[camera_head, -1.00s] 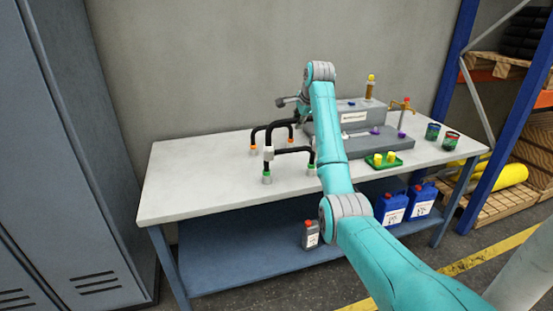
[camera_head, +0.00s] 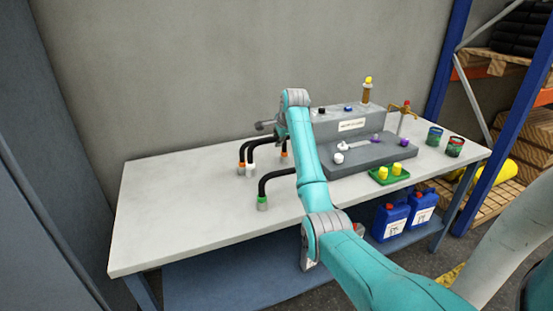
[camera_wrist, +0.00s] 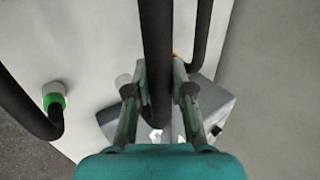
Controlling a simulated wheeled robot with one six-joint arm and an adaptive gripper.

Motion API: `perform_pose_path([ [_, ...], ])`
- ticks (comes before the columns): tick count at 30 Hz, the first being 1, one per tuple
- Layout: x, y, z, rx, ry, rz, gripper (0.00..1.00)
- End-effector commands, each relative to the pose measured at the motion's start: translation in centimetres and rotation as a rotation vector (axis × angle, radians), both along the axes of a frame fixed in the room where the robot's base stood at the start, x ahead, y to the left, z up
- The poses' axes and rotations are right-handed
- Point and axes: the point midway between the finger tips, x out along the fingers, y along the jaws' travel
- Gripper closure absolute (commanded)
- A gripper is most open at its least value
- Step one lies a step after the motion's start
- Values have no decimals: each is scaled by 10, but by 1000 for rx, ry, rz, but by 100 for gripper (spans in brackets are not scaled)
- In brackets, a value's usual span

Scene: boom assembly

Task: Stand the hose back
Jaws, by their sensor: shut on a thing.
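Black hoses stand in a group on the left part of the table. One hose (camera_head: 263,188) has a green end fitting, which also shows in the wrist view (camera_wrist: 54,95). Behind it are an orange end fitting (camera_head: 241,168) and a white end fitting (camera_head: 250,170); another orange fitting is farther right. My gripper (camera_wrist: 158,112) is shut on a black hose (camera_wrist: 157,45), which runs between its fingers. Another black hose (camera_wrist: 202,35) passes close by on the right. In the head view my arm hides the grip, and I cannot tell which end fittings belong to the held hose.
A grey stepped block (camera_head: 365,155) stands right of my arm with purple and white fittings. A green tray (camera_head: 390,177) with yellow pieces and two cans (camera_head: 434,136) stand farther right. The table's front left (camera_head: 165,225) is clear. Lockers stand left.

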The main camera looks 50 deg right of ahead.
Motion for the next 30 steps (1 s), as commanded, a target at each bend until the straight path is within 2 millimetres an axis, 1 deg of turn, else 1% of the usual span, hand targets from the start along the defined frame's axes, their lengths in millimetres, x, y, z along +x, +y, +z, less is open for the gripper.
perform_pose_path([
  [1,0,0,-10,1,1,0,100],
  [3,0,0,-18,-1,-1,0,100],
  [8,0,0,-30,-2,-1,1,100],
  [15,0,0,-59,0,0,1,100],
  [26,0,0,-63,-2,-1,1,100],
  [27,0,0,-65,0,0,1,73],
  [29,0,0,-64,0,0,1,58],
  [30,0,0,-64,0,0,1,53],
])
